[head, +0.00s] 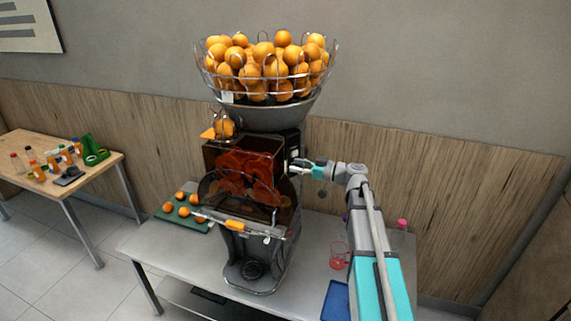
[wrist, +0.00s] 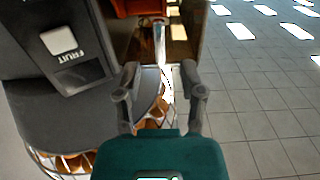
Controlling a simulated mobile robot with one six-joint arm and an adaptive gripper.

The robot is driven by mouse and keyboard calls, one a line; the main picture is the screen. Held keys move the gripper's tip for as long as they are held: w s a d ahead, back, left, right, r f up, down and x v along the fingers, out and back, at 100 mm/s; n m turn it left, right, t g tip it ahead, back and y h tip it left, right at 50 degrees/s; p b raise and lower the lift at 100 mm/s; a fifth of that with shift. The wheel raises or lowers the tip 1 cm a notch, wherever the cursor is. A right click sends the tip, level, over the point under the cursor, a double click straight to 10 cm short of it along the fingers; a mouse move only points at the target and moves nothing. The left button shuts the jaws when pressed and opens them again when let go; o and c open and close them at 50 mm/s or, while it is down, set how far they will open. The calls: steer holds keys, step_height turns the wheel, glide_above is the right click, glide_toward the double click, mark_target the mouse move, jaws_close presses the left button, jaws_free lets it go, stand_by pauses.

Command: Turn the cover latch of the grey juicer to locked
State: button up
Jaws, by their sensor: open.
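The grey juicer (head: 272,220) stands on a metal table, with a wire basket of oranges on top. Its dark see-through cover (head: 222,160) is at the front, with red-orange parts behind it. My gripper (head: 290,168) is at the right side of the juicer, by the cover's upper right edge. In the wrist view my gripper (wrist: 160,75) is open. A pale, narrow bar (wrist: 160,45), which looks like the cover latch, shows just beyond and between the fingertips. I cannot tell whether a finger touches it. In the head view the latch is not clear behind the gripper.
A panel marked FRUIT (wrist: 70,55) shows upside down beside the fingers in the wrist view. On the metal table (head: 313,262) are a green board (head: 183,221) with oranges, a red glass (head: 338,262) and a blue tray (head: 335,303). Open floor lies right in the wrist view.

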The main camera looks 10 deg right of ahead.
mark_target(286, 163)
steer(key=shift+x, duration=2.15)
jaws_close()
